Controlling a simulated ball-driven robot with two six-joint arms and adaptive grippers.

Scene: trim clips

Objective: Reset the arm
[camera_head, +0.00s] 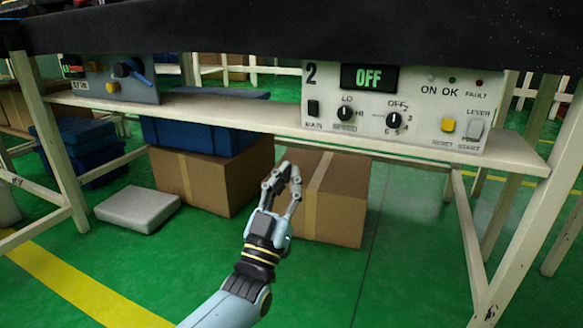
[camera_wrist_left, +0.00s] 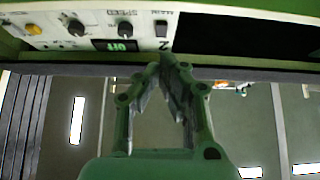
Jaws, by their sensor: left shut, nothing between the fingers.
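My left arm comes in from the bottom of the head view, and its gripper (camera_head: 288,170) is in front of the workbench, below the shelf. The gripper is shut, with its fingertips together and nothing between them. In the left wrist view the same fingers (camera_wrist_left: 168,62) meet at their tips, just below the edge of a control panel. That control panel (camera_head: 420,110) is marked 2, stands on the shelf and reads OFF on its display. The gripper is apart from it. My right gripper is not in view.
A white shelf (camera_head: 230,112) runs across under the black bench top (camera_head: 300,28). Cardboard boxes (camera_head: 335,205) stand below it, with blue bins (camera_head: 195,137) to the left. A second panel (camera_head: 108,78) sits at the left. White legs (camera_head: 55,150) flank the space; green floor lies in front.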

